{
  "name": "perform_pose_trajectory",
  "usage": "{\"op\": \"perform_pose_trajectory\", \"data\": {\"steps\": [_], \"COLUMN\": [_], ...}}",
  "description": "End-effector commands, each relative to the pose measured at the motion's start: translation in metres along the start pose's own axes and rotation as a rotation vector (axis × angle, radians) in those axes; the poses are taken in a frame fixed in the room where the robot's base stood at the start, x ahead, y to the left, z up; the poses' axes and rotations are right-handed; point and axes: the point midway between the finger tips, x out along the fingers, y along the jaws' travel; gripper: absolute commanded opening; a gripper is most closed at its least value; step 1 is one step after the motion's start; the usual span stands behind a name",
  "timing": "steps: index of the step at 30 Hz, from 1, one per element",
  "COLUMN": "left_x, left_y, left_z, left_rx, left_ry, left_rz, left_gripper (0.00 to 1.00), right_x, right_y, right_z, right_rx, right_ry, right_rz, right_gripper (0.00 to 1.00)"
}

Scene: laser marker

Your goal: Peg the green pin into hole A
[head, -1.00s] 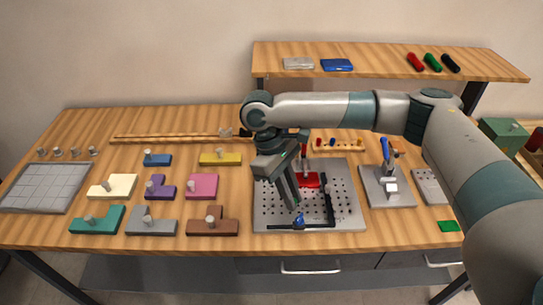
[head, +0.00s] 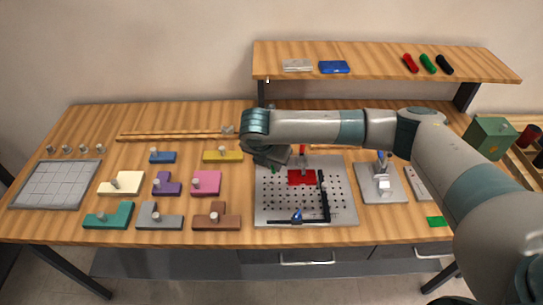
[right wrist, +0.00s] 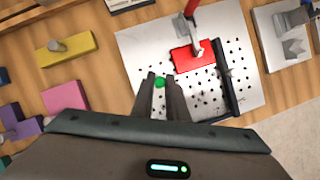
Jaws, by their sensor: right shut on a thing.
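My right gripper (head: 275,166) is over the back left corner of the grey perforated plate (head: 268,208). In the right wrist view, its two dark fingers (right wrist: 160,84) are close together on the green pin (right wrist: 159,82). The pin is seen nearly end-on, with the plate's left part behind it. In the head view, only a little green (head: 275,170) shows below the gripper. No label shows which of the plate's holes (right wrist: 148,59) is hole A. I cannot tell the pin's height above the plate. My left gripper is out of view.
A red block (head: 298,177) lies on the plate under a red-handled clamp (right wrist: 190,10), beside a black L-shaped fence (head: 325,200). Several coloured blocks, such as the pink one (head: 206,183), stand left. A grey fixture (head: 383,186) stands right.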

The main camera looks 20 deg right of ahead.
Motion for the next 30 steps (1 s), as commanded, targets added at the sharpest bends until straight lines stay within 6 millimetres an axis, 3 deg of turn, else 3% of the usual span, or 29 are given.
{"op": "perform_pose_trajectory", "data": {"steps": [8,22,30], "left_x": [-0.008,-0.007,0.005], "left_y": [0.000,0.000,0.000], "left_z": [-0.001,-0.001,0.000], "left_rx": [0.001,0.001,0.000], "left_ry": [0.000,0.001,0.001], "left_rz": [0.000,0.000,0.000], "left_gripper": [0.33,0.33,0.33], "right_x": [0.001,0.003,0.012], "right_y": [0.009,0.009,0.009], "right_z": [0.009,0.008,0.004], "right_rx": [-0.170,-0.180,-0.180], "right_ry": [0.001,0.001,0.001], "right_rz": [0.070,0.073,0.073], "right_gripper": [0.00,0.00,0.00]}}
